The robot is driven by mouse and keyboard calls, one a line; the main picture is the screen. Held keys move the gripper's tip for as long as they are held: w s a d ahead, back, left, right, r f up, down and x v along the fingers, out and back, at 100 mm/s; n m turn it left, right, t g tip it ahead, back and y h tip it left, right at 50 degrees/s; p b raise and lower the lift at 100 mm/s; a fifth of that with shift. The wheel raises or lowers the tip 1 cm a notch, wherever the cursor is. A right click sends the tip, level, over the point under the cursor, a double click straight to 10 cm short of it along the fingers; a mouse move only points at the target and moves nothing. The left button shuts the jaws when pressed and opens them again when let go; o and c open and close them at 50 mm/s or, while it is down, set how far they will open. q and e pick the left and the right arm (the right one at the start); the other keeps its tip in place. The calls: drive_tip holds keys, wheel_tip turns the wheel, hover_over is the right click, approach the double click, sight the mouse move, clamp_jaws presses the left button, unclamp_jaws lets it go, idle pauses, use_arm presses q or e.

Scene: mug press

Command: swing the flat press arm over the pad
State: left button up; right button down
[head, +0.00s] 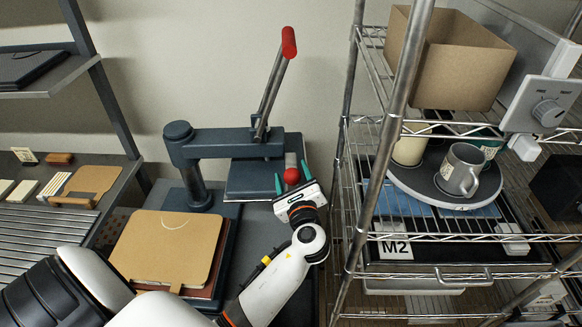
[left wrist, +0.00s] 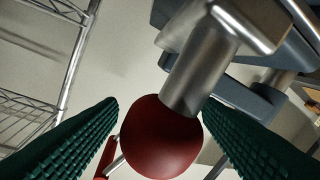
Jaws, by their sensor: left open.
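The press arm (head: 225,143) is dark blue-grey and reaches right from its round post at the left. Its flat plate (head: 255,178) hangs at the right end, off to the right of the pad. A red ball knob (head: 291,176) sits at the plate's right side and shows in the left wrist view (left wrist: 160,137). My left gripper (head: 292,181) is open with its green fingers either side of the knob; firm contact is not visible. The pad (head: 208,291), reddish-brown, lies front left, mostly hidden under a tan board (head: 168,247). My right gripper is not in view.
A lever with a red grip (head: 289,42) stands up from the press arm. A wire rack (head: 400,238) with mugs (head: 461,170) and a cardboard box (head: 449,58) stands close on the right. Shelves with boards are at the left.

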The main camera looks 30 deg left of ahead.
use_arm(q)
drive_tip(key=shift+x, duration=0.9)
clamp_jaws()
drive_tip(key=shift+s, duration=0.15)
